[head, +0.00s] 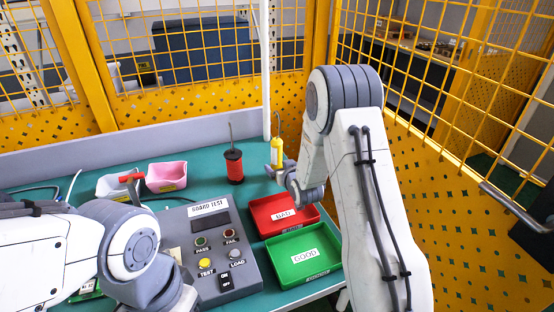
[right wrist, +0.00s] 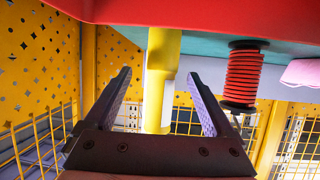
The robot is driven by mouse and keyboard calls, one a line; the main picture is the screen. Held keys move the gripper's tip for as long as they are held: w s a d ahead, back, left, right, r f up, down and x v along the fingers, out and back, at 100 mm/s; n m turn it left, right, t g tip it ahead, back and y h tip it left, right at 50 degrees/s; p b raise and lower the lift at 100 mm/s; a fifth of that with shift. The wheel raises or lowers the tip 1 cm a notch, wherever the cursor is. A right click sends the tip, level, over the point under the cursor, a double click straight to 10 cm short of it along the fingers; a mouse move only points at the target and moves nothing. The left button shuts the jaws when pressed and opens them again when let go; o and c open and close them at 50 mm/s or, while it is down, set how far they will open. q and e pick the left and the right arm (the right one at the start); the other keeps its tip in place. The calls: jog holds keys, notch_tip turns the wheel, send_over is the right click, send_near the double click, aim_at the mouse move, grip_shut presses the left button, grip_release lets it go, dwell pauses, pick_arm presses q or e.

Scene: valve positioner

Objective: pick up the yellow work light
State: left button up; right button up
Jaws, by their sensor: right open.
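The yellow work light (head: 277,150) stands upright near the back of the green bench, with a thin hook on top. My right gripper (head: 275,171) is at its lower part, partly hidden by my own wrist in the head view. The right wrist view appears upside down, with the bench at the top. There the yellow work light (right wrist: 160,80) shows between the two spread fingers of my right gripper (right wrist: 156,78), with gaps on both sides.
A red spool (head: 233,167) stands left of the light. A red tray (head: 283,213) and a green GOOD tray (head: 303,255) lie in front. The test box (head: 213,255), pink bin (head: 166,177) and white bin (head: 112,186) are to the left. Yellow mesh fencing (head: 205,100) surrounds the bench.

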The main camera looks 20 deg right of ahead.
jog(key=x, duration=0.4)
jog(key=shift+a+f, duration=0.15)
grip_shut()
